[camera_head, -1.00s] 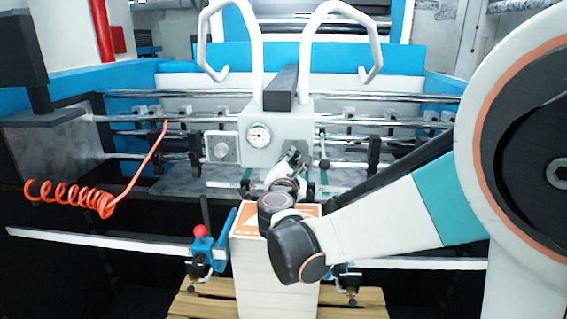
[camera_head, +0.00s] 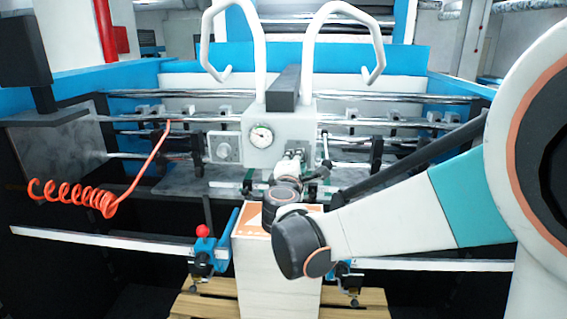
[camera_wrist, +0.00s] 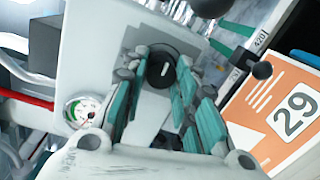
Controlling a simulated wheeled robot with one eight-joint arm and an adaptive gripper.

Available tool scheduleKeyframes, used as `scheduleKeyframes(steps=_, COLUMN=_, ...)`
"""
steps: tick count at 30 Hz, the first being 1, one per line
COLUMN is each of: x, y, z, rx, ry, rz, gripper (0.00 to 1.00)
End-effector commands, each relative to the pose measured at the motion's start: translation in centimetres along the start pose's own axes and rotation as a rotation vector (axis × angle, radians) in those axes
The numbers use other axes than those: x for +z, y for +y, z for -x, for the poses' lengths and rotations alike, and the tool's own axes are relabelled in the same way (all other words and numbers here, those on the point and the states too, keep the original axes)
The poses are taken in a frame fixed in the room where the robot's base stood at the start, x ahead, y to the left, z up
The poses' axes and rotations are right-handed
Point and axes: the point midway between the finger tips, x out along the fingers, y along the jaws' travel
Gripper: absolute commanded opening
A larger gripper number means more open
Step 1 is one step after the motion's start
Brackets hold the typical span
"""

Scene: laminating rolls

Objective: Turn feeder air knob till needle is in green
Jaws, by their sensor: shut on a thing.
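The black round air knob (camera_wrist: 161,68), with a white mark on its face, sits on the white feeder box (camera_head: 257,155). My gripper (camera_wrist: 158,62) has its teal fingers on either side of the knob and is shut on it. In the head view my gripper (camera_head: 294,163) is in front of the box's lower right part and hides the knob. The round gauge (camera_head: 261,136) is on the box, left of my gripper. In the wrist view the gauge (camera_wrist: 84,111) shows a green zone on its left side; its needle is too small to read surely.
A stack of sheets (camera_head: 260,285) stands on a wooden pallet (camera_head: 205,306) below my arm. A coiled orange hose (camera_head: 80,197) hangs at the left. Metal bars (camera_head: 400,120) cross behind, and white bent tubes (camera_head: 307,50) rise above the box.

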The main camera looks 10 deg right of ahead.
Motion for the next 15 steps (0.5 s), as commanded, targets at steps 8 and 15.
scheduleKeyframes(steps=8, x=0.10, y=0.01, z=0.03, rx=-0.016, ry=0.015, rz=-0.263, gripper=0.03)
scheduleKeyframes(steps=15, x=0.19, y=0.01, z=0.03, rx=-0.029, ry=0.027, rz=-0.480, gripper=0.03)
